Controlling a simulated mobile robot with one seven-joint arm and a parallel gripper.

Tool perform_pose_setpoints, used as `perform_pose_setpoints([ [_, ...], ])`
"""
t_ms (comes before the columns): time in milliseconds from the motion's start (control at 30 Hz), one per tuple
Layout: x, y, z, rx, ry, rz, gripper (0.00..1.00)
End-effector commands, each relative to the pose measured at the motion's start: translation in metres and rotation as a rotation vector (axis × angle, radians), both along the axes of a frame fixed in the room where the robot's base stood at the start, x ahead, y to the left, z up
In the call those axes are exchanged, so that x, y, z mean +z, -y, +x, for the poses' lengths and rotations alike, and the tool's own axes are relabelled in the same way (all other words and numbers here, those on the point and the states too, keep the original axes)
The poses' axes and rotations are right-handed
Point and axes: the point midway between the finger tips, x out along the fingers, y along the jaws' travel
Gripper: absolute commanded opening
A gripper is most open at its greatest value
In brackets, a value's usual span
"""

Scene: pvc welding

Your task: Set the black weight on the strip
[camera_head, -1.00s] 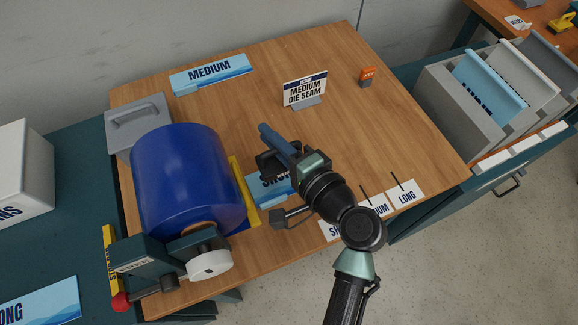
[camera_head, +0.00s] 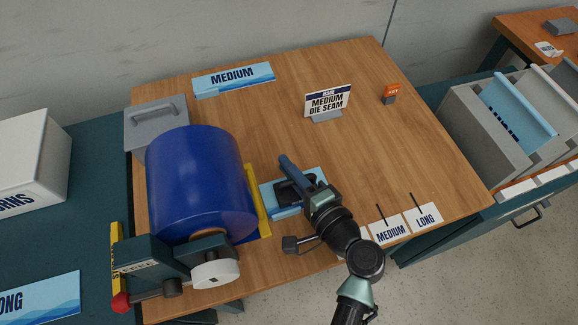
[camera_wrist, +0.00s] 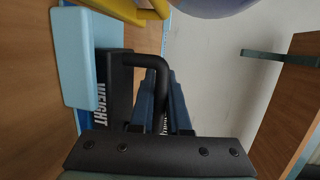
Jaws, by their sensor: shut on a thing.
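The black weight (camera_head: 289,191) shows at the light blue strip (camera_head: 283,212) right of the blue roll. In the wrist view the weight (camera_wrist: 119,85) has white WEIGHT lettering and a black bent handle (camera_wrist: 150,60). My gripper (camera_head: 294,174) is shut on that handle, its blue fingers (camera_wrist: 165,100) on either side of it. A light blue piece (camera_wrist: 75,55) lies beside the weight in the wrist view. In the head view the weight overlaps the strip; I cannot tell whether it rests on it. My gripper hides part of both.
The blue roll (camera_head: 195,180) in its dispenser stands left, with a yellow edge (camera_head: 257,200) close to the strip. A MEDIUM DIE SEAM sign (camera_head: 327,103), an orange-topped block (camera_head: 390,93) and a MEDIUM strip (camera_head: 233,78) stand farther back. The table's middle right is clear.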

Motion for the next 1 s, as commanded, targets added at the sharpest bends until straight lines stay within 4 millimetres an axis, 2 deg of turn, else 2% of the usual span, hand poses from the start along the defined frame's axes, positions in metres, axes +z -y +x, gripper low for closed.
perform_pose_setpoints([
  [33, -0.002, 0.000, 0.000, 0.000, 0.000, 0.000, 0.16],
  [200, -0.001, 0.000, 0.000, 0.000, 0.000, 0.000, 0.44],
  [533, 0.004, 0.000, 0.000, 0.000, -0.002, 0.000, 0.44],
  [667, 0.004, 0.011, -0.017, -0.003, -0.003, 0.000, 0.44],
  [1000, 0.019, 0.049, -0.077, -0.003, -0.002, -0.001, 0.44],
])
